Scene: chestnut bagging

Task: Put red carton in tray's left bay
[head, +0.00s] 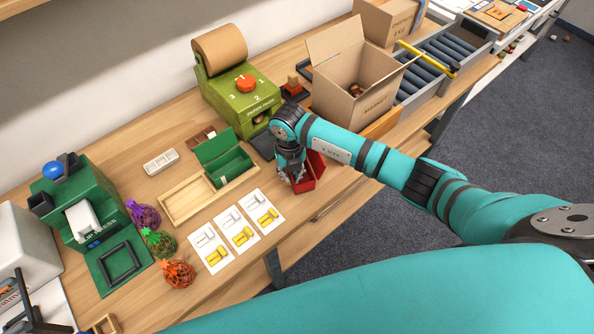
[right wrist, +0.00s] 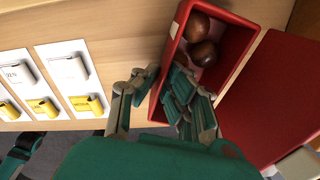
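The red carton (head: 317,167) stands on the bench right of the picture cards, its lid open. In the right wrist view the red carton (right wrist: 238,48) holds brown chestnuts (right wrist: 201,42). My right gripper (head: 292,177) is down at its left side. In the right wrist view my right gripper (right wrist: 164,78) is open, one finger outside the carton's left wall and the other inside; the wall lies between them. The wooden tray (head: 187,219) has an empty left bay; a green open carton (head: 228,166) sits in its right part. My left gripper is not in view.
White cards with yellow pictures (head: 242,236) lie in front of the tray. A green paper dispenser (head: 240,95) and a cardboard box (head: 355,90) stand behind. Netted bags (head: 158,242) and a green machine (head: 90,210) are at the left. The bench's front edge is close.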

